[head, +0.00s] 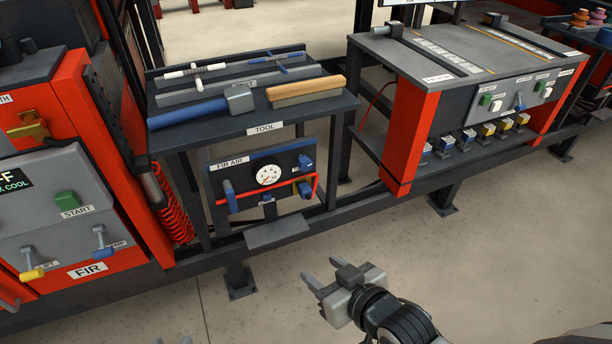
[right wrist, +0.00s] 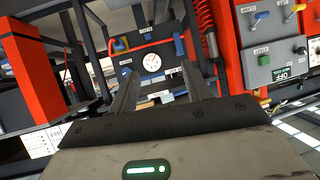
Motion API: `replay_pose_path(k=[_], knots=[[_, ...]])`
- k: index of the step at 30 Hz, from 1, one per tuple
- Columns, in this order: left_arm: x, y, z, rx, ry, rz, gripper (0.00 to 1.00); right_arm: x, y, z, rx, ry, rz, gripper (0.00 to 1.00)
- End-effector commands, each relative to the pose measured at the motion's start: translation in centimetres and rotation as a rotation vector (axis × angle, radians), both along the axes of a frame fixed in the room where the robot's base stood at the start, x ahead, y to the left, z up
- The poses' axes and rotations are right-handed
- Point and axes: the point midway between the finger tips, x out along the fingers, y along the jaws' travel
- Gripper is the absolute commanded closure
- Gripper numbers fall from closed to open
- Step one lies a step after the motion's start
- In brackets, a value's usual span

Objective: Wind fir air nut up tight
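The fir air panel (head: 240,169) is a dark blue plate under the tool table, with a round white gauge (head: 268,175), a red pipe and several blue handles or knobs. A blue piece (head: 305,162) is at its upper right, and a blue-and-yellow piece (head: 303,188) below that. I cannot tell which part is the nut. My right gripper (head: 325,274) is open and empty, in front of the panel and apart from it. In the right wrist view the gauge (right wrist: 152,62) shows upside down beyond its spread fingers. Only small grey bits, perhaps my left gripper, show at the bottom edge.
The tool table (head: 315,108) above the panel holds a blue-handled hammer (head: 205,106), a wooden-backed brush (head: 306,91) and tap-like tools. A grey ledge (head: 280,232) juts out below the panel. The red FIR machine (head: 95,271) stands left, another bench right. The front floor is clear.

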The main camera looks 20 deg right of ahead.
Motion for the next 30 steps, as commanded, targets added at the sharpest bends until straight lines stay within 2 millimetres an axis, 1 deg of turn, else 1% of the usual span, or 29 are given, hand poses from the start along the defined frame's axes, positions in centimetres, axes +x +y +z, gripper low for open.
replay_pose_path(k=[1,3,5,6,9,12,15,18,23,26,30], knots=[[0.4,-0.5,-3.3,-0.019,-0.023,-0.011,0.64,2.3,-1.0,-3.1,-0.008,-0.056,-0.018,0.51],[0.8,-1.2,-4.9,-0.048,-0.052,-0.026,0.64,5.2,-2.3,-4.2,-0.011,-0.128,-0.045,0.51],[1.0,-1.8,-6.0,-0.074,-0.075,-0.040,0.64,7.5,-3.4,-4.8,-0.014,-0.188,-0.068,0.51],[1.1,-2.2,-6.7,-0.090,-0.091,-0.050,0.64,9.0,-4.2,-5.0,-0.013,-0.229,-0.085,0.51],[1.3,-3.1,-8.2,-0.129,-0.126,-0.072,0.64,12.1,-5.9,-5.2,-0.014,-0.323,-0.121,0.51],[1.4,-3.8,-9.1,-0.162,-0.152,-0.091,0.64,14.4,-7.4,-4.9,-0.011,-0.397,-0.151,0.51],[1.3,-4.3,-9.5,-0.184,-0.169,-0.105,0.64,15.8,-8.4,-4.2,-0.006,-0.450,-0.172,0.51],[1.3,-4.5,-9.5,-0.196,-0.178,-0.113,0.64,16.5,-8.9,-3.7,-0.002,-0.478,-0.182,0.51],[1.3,-4.7,-9.2,-0.211,-0.185,-0.114,0.64,17.5,-9.1,-3.2,0.000,-0.488,-0.186,0.51],[1.4,-4.8,-9.2,-0.231,-0.189,-0.114,0.64,18.9,-9.0,-3.3,-0.001,-0.487,-0.186,0.51],[1.5,-5.1,-9.1,-0.276,-0.199,-0.112,0.64,21.8,-8.9,-3.4,-0.001,-0.488,-0.186,0.51]])
